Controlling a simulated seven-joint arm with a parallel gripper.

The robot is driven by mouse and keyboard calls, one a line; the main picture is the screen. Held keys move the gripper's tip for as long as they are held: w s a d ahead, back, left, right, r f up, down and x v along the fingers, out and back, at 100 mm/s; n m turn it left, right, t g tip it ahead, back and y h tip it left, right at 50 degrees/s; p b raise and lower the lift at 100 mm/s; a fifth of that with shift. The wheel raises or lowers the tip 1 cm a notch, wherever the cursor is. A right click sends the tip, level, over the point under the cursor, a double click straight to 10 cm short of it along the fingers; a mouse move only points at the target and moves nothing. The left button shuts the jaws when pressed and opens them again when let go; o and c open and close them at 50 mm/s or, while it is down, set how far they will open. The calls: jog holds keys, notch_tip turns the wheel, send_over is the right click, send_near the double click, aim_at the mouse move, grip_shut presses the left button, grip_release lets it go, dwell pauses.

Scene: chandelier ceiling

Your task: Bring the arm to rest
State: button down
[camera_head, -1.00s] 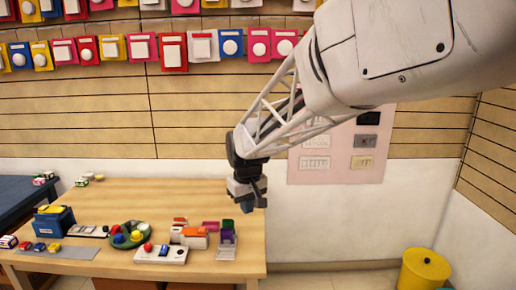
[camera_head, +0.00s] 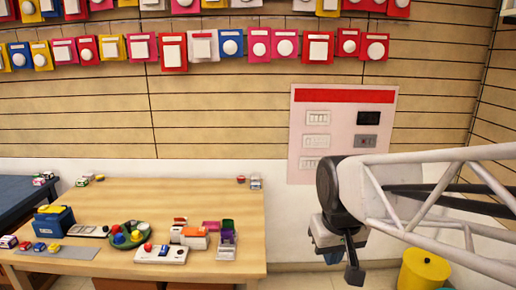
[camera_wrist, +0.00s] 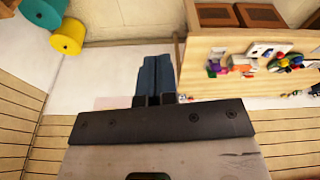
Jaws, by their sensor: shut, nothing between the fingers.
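My gripper (camera_head: 342,262) hangs at the right in the head view, off the right side of the wooden table (camera_head: 180,205) and above the floor. It points downward and holds nothing. In the wrist view my gripper (camera_wrist: 153,80) shows two dark blue fingers close together. The table (camera_wrist: 215,88) lies to the right of the fingers there. The arm reaches in from the right edge of the head view.
On the table are a blue box (camera_head: 54,220), a green round tray (camera_head: 116,244), a white button panel (camera_head: 160,254) and several small blocks. A yellow bin (camera_head: 424,272) stands behind my arm. A pink switch board (camera_head: 343,95) hangs on the wall.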

jog(key=s+d+f+m, duration=0.1)
jog(key=s+d, duration=0.1)
jog(key=s, duration=0.3)
jog(key=s+d+f+m, duration=0.1)
jog(key=s+d, duration=0.1)
jog(key=s, duration=0.3)
jog(key=shift+f, duration=0.3)
jog(key=shift+w, duration=0.1)
dwell(1.4)
